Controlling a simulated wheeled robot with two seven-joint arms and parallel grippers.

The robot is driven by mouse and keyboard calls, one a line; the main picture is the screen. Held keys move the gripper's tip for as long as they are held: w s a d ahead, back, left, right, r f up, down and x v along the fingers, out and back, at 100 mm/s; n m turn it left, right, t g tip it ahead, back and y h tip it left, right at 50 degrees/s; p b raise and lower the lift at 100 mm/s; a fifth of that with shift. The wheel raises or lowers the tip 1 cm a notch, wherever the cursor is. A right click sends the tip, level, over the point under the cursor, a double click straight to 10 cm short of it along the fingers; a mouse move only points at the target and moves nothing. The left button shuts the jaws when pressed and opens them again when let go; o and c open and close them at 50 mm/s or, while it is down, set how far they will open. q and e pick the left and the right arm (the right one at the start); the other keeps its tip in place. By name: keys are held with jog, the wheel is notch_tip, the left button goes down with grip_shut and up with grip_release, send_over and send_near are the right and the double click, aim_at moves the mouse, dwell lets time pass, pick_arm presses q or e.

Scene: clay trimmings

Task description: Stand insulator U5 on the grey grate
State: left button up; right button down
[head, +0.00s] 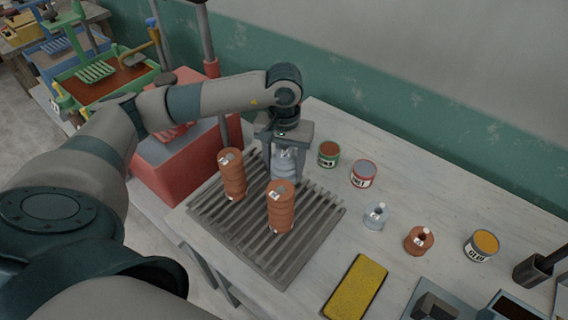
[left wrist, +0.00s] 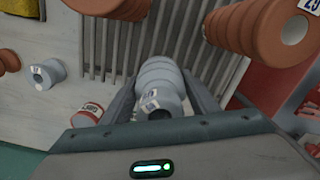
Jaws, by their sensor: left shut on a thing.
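My left gripper (head: 285,152) is shut on a pale blue-grey ribbed insulator (head: 285,167), held upright at the back of the grey grate (head: 250,238). In the left wrist view the same insulator (left wrist: 160,85) sits between the two fingers, with a small white label too blurred to read. I cannot tell whether its base touches the bars. Two taller orange ribbed insulators stand on the grate, one to the left (head: 232,176) and one in front (head: 280,210). My right gripper is out of view.
Right of the grate stand a green-banded can (head: 329,155), a red-banded can (head: 363,174), a small blue-grey spool (head: 375,217), an orange spool (head: 418,241) and a yellow-topped can (head: 481,247). A yellow block (head: 356,289) lies in front. The grate's front is clear.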

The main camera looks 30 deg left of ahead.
pick_arm(q)
jog(key=shift+f, duration=0.45)
jog(key=shift+f, duration=0.2)
jog(key=o, duration=1.7)
